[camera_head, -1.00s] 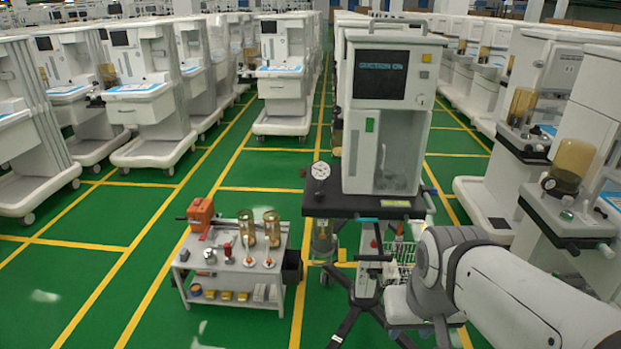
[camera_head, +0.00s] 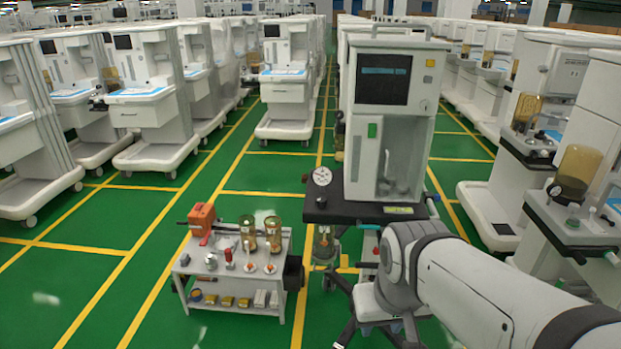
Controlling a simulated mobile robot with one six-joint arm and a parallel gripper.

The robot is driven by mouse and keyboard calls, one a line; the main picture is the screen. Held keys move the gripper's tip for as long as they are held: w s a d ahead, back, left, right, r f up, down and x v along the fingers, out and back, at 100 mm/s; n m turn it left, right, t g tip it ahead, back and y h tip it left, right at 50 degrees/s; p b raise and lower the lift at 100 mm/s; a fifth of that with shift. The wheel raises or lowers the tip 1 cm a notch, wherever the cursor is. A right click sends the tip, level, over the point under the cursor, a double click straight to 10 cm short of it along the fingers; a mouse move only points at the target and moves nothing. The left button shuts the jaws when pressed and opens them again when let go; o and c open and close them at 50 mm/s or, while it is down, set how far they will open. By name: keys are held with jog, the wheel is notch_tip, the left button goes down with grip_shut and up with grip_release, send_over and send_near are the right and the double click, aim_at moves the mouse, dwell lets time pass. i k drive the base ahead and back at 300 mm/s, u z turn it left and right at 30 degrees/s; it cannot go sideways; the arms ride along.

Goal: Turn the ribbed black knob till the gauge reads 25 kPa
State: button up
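My white and grey arm (camera_head: 470,285) reaches in from the lower right, in front of the stand under the machine. My gripper cannot be made out; the arm's far end is hidden or lost against the stand.
A low grey cart (camera_head: 235,285) with an orange box (camera_head: 202,219) and amber jars (camera_head: 273,234) is at left. Green floor is clear further left; rows of carts line both sides.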

aim_at(321, 202)
jog(key=i, duration=0.85)
jog(key=u, duration=0.05)
